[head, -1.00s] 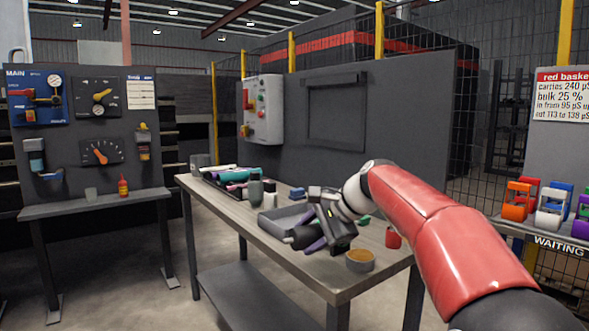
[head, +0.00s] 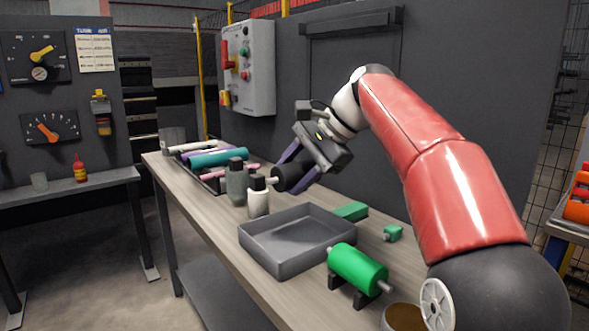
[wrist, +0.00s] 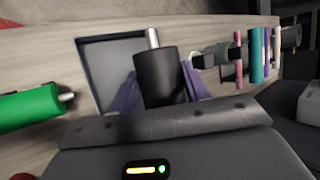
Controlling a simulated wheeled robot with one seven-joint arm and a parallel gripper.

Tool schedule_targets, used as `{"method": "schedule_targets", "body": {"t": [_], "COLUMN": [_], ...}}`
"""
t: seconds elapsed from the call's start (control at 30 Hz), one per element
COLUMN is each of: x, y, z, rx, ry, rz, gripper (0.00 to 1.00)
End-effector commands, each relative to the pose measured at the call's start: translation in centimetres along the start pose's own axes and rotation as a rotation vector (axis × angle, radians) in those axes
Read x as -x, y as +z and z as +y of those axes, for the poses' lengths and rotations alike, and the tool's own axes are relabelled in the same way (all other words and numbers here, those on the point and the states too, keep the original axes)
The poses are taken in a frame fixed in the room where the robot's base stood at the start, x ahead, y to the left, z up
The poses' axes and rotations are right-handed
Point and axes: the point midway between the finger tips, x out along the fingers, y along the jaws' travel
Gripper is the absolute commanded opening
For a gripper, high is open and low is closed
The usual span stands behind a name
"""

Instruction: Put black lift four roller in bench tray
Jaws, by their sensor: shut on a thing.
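My gripper (head: 300,168) is shut on a black roller (head: 290,177) and holds it raised above the bench. In the wrist view the black roller (wrist: 160,78) sits between the purple fingers, its metal shaft end pointing away from the palm. The bench tray (head: 290,243) is a grey, shallow, empty tray on the bench; in the head view it lies below and slightly in front of the roller. In the wrist view the tray (wrist: 95,60) shows behind and to the left of the roller, partly hidden by it.
A green roller (head: 358,268) rests on black supports right of the tray. A white-bodied bottle (head: 258,197) and a grey bottle (head: 236,182) stand left of it. A rack (head: 210,180) of coloured rollers lies farther back. Green blocks (head: 350,211) lie behind the tray.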

Motion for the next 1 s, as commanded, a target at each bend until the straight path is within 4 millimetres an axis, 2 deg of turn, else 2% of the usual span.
{"method": "schedule_targets", "body": {"t": [0.3,1.0], "x": [0.7,-3.3], "y": [0.2,-1.5], "z": [0.0,2.9], "rx": [-0.001,-0.001], "ry": [-0.004,-0.003], "rz": [-0.005,-0.005], "gripper": [0.17,0.17]}}
